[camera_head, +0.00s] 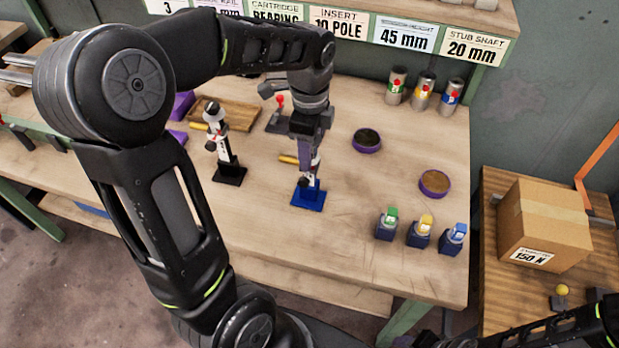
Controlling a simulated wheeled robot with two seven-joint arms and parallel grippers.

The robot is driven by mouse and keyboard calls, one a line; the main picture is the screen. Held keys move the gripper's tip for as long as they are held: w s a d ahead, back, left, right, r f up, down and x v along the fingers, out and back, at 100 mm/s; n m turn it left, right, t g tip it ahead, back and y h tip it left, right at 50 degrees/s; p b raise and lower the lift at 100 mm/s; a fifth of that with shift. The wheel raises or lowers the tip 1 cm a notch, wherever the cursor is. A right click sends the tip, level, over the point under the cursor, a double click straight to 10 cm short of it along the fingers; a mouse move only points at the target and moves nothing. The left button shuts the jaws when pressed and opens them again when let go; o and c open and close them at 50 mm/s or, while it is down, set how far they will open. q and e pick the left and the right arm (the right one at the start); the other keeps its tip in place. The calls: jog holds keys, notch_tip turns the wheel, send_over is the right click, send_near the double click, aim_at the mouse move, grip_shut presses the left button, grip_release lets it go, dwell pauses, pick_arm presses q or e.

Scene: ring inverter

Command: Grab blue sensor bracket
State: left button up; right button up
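A stand with a blue base (309,196) is upright near the middle of the bench, with a pale post and a small tan handle at its left. I take it to be the blue sensor bracket. My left gripper (308,153) comes down from above onto its upper part. The gripper and wrist cover the bracket's top. I cannot tell whether the fingers are around it, touching it, open or shut. My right arm shows at the lower right edge; its gripper is out of view.
A similar stand with a black base (229,174) is to the left. Green, yellow and blue small blocks (453,239) sit near the bench's right front. Round containers (434,183) and labelled cylinders (449,97) are behind. A cardboard box (543,225) is at right.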

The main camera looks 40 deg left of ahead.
pick_arm(q)
grip_shut()
dwell(0.3)
dwell(0.3)
